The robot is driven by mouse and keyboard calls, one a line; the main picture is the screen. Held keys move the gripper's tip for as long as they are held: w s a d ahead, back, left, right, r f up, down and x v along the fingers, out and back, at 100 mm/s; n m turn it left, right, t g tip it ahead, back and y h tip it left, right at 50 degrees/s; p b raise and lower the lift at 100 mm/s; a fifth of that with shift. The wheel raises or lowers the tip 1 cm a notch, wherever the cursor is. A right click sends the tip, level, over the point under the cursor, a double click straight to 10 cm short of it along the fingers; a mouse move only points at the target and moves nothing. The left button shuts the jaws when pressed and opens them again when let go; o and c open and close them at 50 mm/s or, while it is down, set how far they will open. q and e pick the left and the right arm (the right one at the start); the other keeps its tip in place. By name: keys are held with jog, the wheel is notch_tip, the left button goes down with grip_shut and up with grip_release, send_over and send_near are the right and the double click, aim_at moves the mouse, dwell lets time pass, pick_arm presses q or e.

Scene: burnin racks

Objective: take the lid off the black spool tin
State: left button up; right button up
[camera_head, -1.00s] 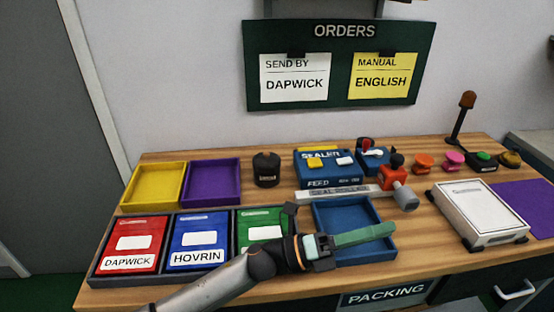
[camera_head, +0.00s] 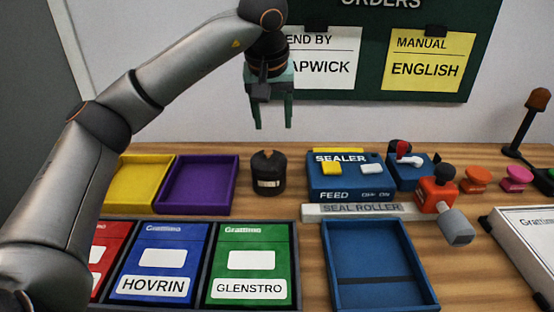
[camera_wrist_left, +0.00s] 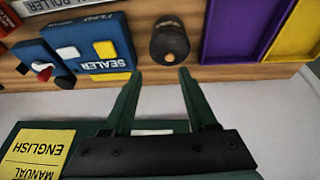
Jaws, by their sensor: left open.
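The black spool tin (camera_head: 268,174) stands upright on the wooden bench, between the purple tray and the blue sealer. Its dark lid (camera_head: 268,157) is on top, with a small brownish knob. My left gripper (camera_head: 273,126) points down above the tin, clear of it, with its two green fingers apart and nothing between them. In the left wrist view the tin (camera_wrist_left: 170,42) lies beyond the open fingertips (camera_wrist_left: 161,76), near the middle. My right gripper is not in view.
The purple tray (camera_head: 235,198) is left of the tin, with the yellow tray (camera_head: 112,200) further left. The blue sealer (camera_head: 345,192) is close on the right. The seal roller (camera_head: 352,211) and coloured cases lie in front. The orders board (camera_head: 480,60) hangs behind.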

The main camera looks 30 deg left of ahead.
pick_arm(q)
jog(key=a, duration=0.2)
jog(key=b, duration=0.2)
send_near(268, 150)
notch_tip(268, 150, down, 2)
jog(key=shift+w+a+f+y, duration=0.1)
jog(key=shift+w+f+y, duration=0.1)
jog(key=shift+y, duration=0.2)
jog(key=shift+w+f, duration=0.1)
jog(key=shift+f, duration=0.2)
jog(key=shift+w+f, duration=0.15)
jog(key=shift+f, duration=0.25)
jog(key=x, duration=0.3)
jog(key=shift+w+f+b, duration=0.15)
jog(key=shift+f+b, duration=0.25)
jog(key=shift+w+f, duration=0.15)
jog(key=shift+f, duration=0.2)
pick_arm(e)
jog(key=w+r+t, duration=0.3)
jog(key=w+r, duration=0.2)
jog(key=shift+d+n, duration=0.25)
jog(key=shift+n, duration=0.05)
pick_arm(q)
jog(key=shift+c, duration=0.2)
